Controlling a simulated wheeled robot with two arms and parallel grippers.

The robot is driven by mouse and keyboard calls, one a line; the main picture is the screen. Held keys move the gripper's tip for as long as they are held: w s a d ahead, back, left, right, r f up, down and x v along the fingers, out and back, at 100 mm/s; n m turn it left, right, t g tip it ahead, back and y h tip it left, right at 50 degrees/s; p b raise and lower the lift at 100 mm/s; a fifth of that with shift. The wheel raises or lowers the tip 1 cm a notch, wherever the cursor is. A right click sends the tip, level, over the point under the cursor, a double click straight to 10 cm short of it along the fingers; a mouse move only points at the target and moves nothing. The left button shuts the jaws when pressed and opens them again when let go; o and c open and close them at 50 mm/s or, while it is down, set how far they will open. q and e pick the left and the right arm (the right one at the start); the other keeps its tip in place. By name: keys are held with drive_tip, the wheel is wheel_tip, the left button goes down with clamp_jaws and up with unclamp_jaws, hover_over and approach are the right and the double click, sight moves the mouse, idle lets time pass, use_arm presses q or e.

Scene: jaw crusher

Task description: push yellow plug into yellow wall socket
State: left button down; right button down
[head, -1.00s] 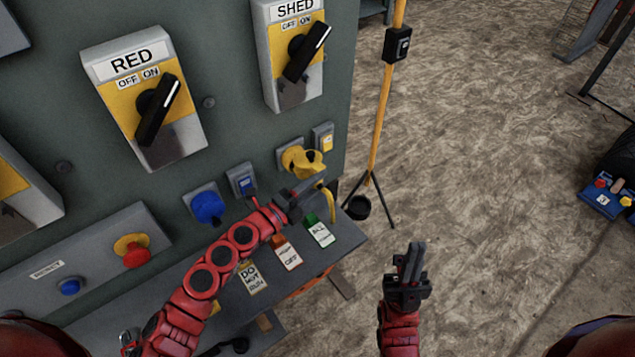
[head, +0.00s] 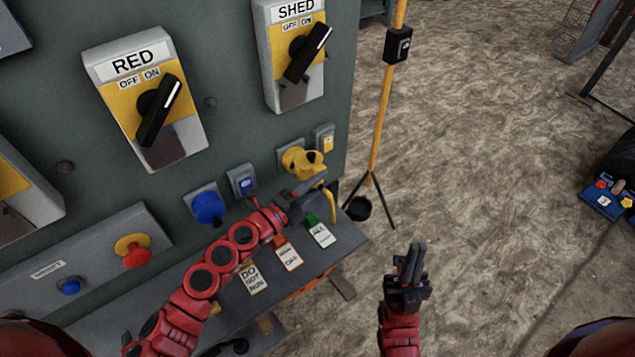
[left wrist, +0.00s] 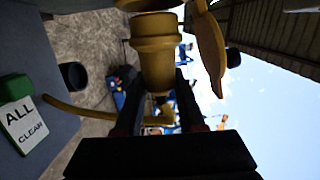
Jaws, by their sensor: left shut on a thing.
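The yellow wall socket (head: 293,158) is on the grey panel, below the SHED switch. My left gripper (head: 318,184) is just below and in front of it. In the left wrist view its two fingers (left wrist: 158,105) are shut on the yellow plug (left wrist: 157,62), whose yellow cable (left wrist: 75,112) bends away to the left. The plug's far end points at the socket, with the yellow lid (left wrist: 209,50) raised beside it. I cannot tell how far the plug is in. My right gripper (head: 412,262) hangs empty over the ground; its finger gap is unclear.
A blue socket (head: 208,208) and a red button (head: 135,252) are on the panel to the left. A grey shelf (head: 225,315) with several tags lies below my left arm. A yellow pole on a tripod (head: 377,130) stands to the right. The ground beyond is mostly open.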

sight(306, 177)
use_arm(q)
drive_tip(key=shift+w, duration=0.1)
drive_tip(key=shift+w+a, duration=0.3)
drive_tip(key=shift+w, duration=0.05)
drive_tip(key=shift+w+a, duration=0.1)
drive_tip(key=shift+w+a+r+b, duration=0.5)
drive_tip(key=shift+w+a+r, duration=0.1)
drive_tip(key=shift+a+r, duration=0.05)
idle(0.9)
drive_tip(key=shift+s+d+f, duration=0.1)
drive_tip(key=shift+s+d+f+p, duration=0.2)
drive_tip(key=shift+d+f+p, duration=0.1)
drive_tip(key=shift+s+d+f, duration=0.2)
drive_tip(key=shift+s+f, duration=0.05)
drive_tip(key=shift+s, duration=0.15)
drive_tip(key=shift+s+d+p, duration=0.4)
drive_tip(key=shift+s+d, duration=0.5)
drive_tip(key=shift+s, duration=0.25)
